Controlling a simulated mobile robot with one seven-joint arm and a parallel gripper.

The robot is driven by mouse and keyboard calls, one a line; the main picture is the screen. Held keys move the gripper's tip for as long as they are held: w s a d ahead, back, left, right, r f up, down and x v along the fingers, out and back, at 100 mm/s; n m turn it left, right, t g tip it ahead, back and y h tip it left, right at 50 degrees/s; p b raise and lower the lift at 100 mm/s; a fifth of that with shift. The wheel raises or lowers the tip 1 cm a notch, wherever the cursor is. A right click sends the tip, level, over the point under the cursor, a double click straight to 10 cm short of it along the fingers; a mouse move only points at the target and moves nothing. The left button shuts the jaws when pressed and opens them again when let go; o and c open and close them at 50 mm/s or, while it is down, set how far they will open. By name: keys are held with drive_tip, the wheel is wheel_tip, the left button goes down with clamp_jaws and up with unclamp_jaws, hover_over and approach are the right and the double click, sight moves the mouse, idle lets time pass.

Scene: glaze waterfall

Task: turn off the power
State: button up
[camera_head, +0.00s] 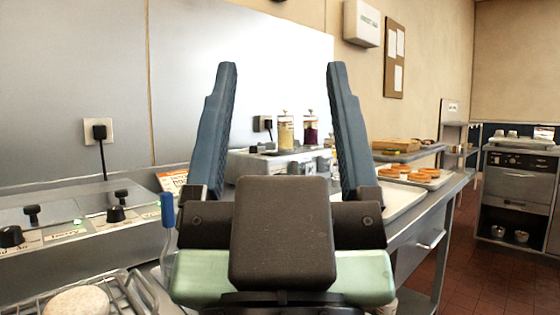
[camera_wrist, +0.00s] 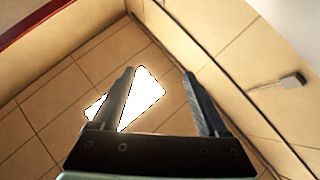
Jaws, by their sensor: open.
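My gripper (camera_head: 282,125) is open and empty, its two dark blue fingers pointing up and spread wide in the head view. It also shows open in the wrist view (camera_wrist: 160,92). Behind it on the counter stands a pale metal machine (camera_head: 262,167), partly hidden by my fingers and wrist. A black plug (camera_head: 265,124) sits in a wall outlet just behind that machine. At left, another black plug (camera_head: 99,132) sits in a wall outlet, its cord running down to a metal unit with black knobs (camera_head: 115,214). I cannot make out a power switch. My gripper touches none of these.
Two topping jars (camera_head: 285,134) (camera_head: 311,130) stand by the machine. Trays of pastries (camera_head: 415,176) lie to the right. A wire rack (camera_head: 75,283) is at lower left. The wrist view shows mainly ceiling and a bright light panel (camera_wrist: 146,98).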

drive_tip(key=shift+r+p, duration=0.4)
drive_tip(key=shift+r, duration=0.15)
drive_tip(key=shift+c, duration=1.1)
wheel_tip(320, 180, up, 9)
drive_tip(key=p, duration=0.8)
drive_tip(key=shift+f+p, duration=0.15)
drive_tip(key=shift+p, duration=0.2)
clamp_jaws()
wheel_tip(320, 180, up, 26)
drive_tip(key=p, duration=2.5)
drive_tip(key=shift+f, duration=0.25)
